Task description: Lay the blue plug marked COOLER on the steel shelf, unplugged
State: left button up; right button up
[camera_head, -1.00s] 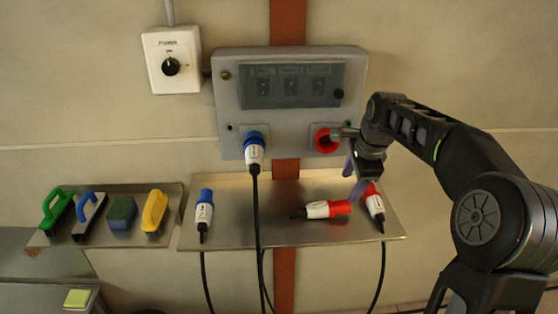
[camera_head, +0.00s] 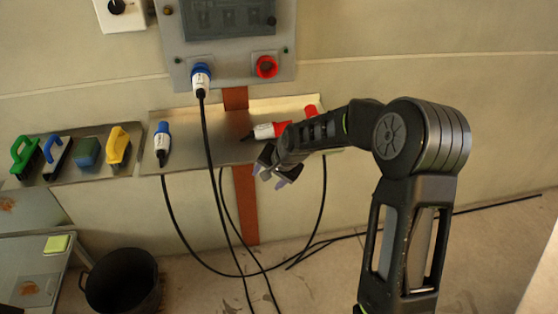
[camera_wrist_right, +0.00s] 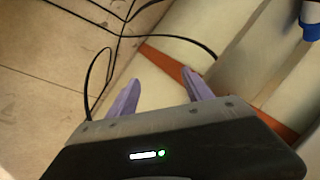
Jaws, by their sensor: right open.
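A blue and white plug (camera_head: 201,82) sits in the socket on the grey box, its black cable hanging down. A second blue and white plug (camera_head: 162,143) lies at the left of the steel shelf (camera_head: 205,132). The print on both is too small to read, so I cannot tell which is marked COOLER. My right gripper (camera_head: 272,176) is open and empty, in front of and below the shelf's front edge. Its purple fingers also show apart in the right wrist view (camera_wrist_right: 160,84). A blue piece (camera_wrist_right: 310,30) shows at that view's right edge. My left gripper is out of view.
A red and white plug (camera_head: 266,131) lies on the shelf; another red one (camera_head: 311,110) is mostly hidden by my arm. A red socket (camera_head: 267,67) is on the box (camera_head: 238,52). A left tray holds several tools. Cables hang below; a black bucket (camera_head: 122,282) stands low left.

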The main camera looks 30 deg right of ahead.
jog(key=s+a+f+n+g+y, duration=0.25)
jog(key=s+a+f+n, duration=0.25)
jog(key=s+a+f, duration=1.05)
jog(key=s+a+f+n+g, duration=0.1)
jog(key=s+a+f, duration=0.3)
jog(key=s, duration=0.4)
jog(key=s+a+f+n+g, duration=0.1)
jog(key=s+a+f+n, duration=0.2)
jog(key=s, duration=0.6)
notch_tip(320, 180, down, 2)
jog(key=shift+a+g+y, duration=0.35)
jog(key=shift+a, duration=0.85)
jog(key=shift+w, duration=0.1)
jog(key=shift+c, duration=0.3)
